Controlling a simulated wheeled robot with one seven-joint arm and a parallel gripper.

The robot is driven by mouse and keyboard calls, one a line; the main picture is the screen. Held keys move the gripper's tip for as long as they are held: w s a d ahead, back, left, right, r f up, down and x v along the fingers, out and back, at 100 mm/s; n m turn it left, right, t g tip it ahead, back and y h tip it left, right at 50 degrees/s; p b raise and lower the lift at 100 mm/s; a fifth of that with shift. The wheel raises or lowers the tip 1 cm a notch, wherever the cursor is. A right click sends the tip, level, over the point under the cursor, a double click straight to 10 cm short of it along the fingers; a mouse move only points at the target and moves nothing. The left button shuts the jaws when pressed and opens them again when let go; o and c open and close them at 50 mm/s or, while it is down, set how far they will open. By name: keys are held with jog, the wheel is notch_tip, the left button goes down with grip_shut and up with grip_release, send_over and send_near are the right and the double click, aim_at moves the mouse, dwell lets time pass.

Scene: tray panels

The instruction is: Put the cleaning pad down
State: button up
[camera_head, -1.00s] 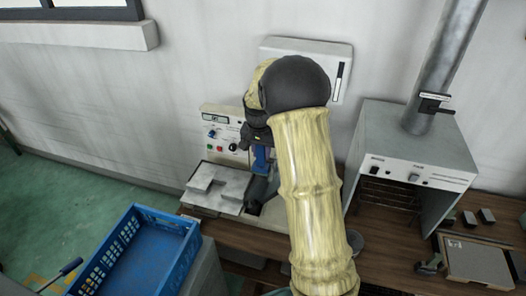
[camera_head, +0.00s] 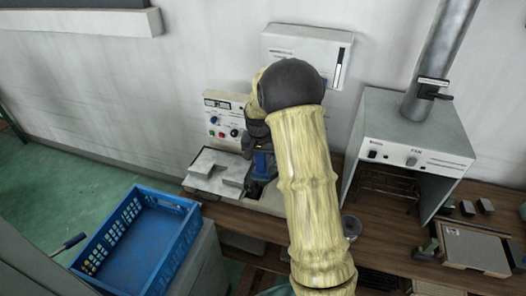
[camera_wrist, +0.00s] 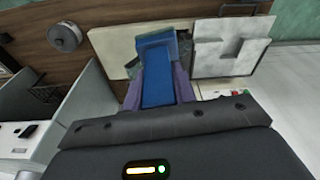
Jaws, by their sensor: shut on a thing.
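My gripper (camera_wrist: 158,88) is shut on a blue block-like thing, which I take to be the cleaning pad (camera_wrist: 156,60). It lies between the two purple-grey fingers in the wrist view. In the head view the blue piece (camera_head: 262,163) shows below my dark wrist, just right of a grey stepped metal plate (camera_head: 208,167). In the wrist view its far end is over a pale base plate (camera_wrist: 108,42), beside the grey notched block (camera_wrist: 228,48). I cannot tell whether it touches the plate. My arm hides part of the bench.
A control panel (camera_head: 222,118) stands behind the plate. A blue crate (camera_head: 150,200) is at the lower left. A grey fan hood (camera_head: 415,135) with a duct stands at the right. A round grey pot (camera_wrist: 65,37) sits on the brown bench. A flat tray (camera_head: 475,250) lies far right.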

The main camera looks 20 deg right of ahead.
jog(key=s+a+f+n+b, duration=0.1)
jog(key=a+f+n+b, duration=0.1)
jog(key=f, duration=0.9)
jog(key=s+a+f+n+y+b, duration=0.1)
jog(key=a+f+n+b, duration=0.2)
jog(key=f, duration=0.9)
jog(key=shift+s+a+n+b, duration=0.25)
jog(key=shift+a+b, duration=0.4)
jog(key=shift+b, duration=0.5)
jog(key=shift+s, duration=0.1)
jog(key=shift+a, duration=0.1)
